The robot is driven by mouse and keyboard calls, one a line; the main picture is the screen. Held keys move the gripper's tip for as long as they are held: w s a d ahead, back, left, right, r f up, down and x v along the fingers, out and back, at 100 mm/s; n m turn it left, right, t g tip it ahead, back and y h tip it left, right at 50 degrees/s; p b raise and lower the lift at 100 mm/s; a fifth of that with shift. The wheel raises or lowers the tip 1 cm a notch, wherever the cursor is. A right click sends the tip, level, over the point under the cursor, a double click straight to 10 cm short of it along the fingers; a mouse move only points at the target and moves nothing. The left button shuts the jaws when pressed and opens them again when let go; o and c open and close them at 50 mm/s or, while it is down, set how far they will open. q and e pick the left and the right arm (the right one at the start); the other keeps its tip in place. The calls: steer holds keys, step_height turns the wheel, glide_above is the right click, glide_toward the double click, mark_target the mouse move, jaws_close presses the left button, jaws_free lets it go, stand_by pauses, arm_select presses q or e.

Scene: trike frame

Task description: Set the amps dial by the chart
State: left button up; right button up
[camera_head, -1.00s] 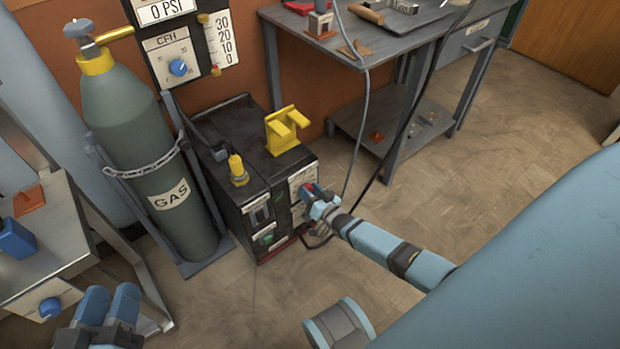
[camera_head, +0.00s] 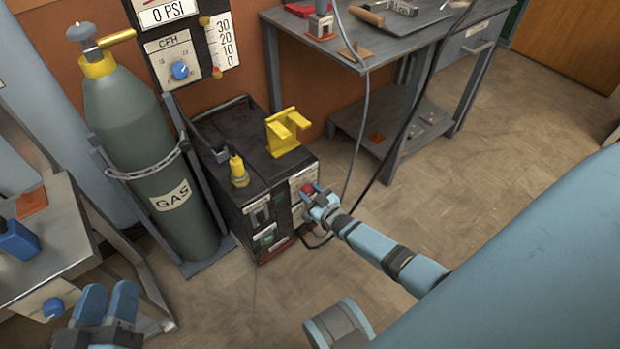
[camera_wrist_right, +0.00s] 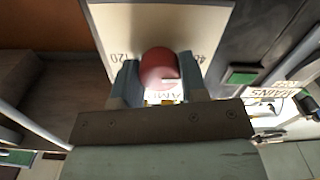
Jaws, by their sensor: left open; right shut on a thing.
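The amps dial is a round red knob (camera_wrist_right: 161,70) on a pale plate (camera_wrist_right: 205,22) on the front of the black welder box (camera_head: 262,150). In the right wrist view the plate shows "120" at left, "40" at right, and part of the word AMPS below the knob. My right gripper (camera_head: 318,198) is at the box front, its two fingers shut on either side of the red knob. The knob's pointer is not clear to me. My left gripper (camera_head: 107,303) is open and empty at the lower left. I cannot make out a chart clearly.
A gas cylinder (camera_head: 135,150) is chained left of the box. A yellow bracket (camera_head: 285,130) and a yellow plug (camera_head: 238,168) sit on top of the box. A steel table (camera_head: 40,250) is at left, a workbench (camera_head: 380,45) at the back. Cables hang beside the box; floor in front is clear.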

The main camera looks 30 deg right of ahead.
stand_by(0.3)
steer(key=o, duration=0.9)
arm_select(q)
step_height(320, 180, up, 6)
steer(key=t+p, duration=0.2)
steer(key=p, duration=0.2)
steer(key=shift+s+a+n+t, duration=0.2)
steer(key=shift+a+n+t, duration=0.1)
arm_select(e)
steer(key=s, duration=0.9)
steer(key=s+d, duration=0.1)
steer(key=s, duration=0.3)
steer(key=shift+s, duration=0.35)
arm_select(q)
steer(key=shift+s, duration=0.1)
arm_select(e)
steer(key=shift+s, duration=0.1)
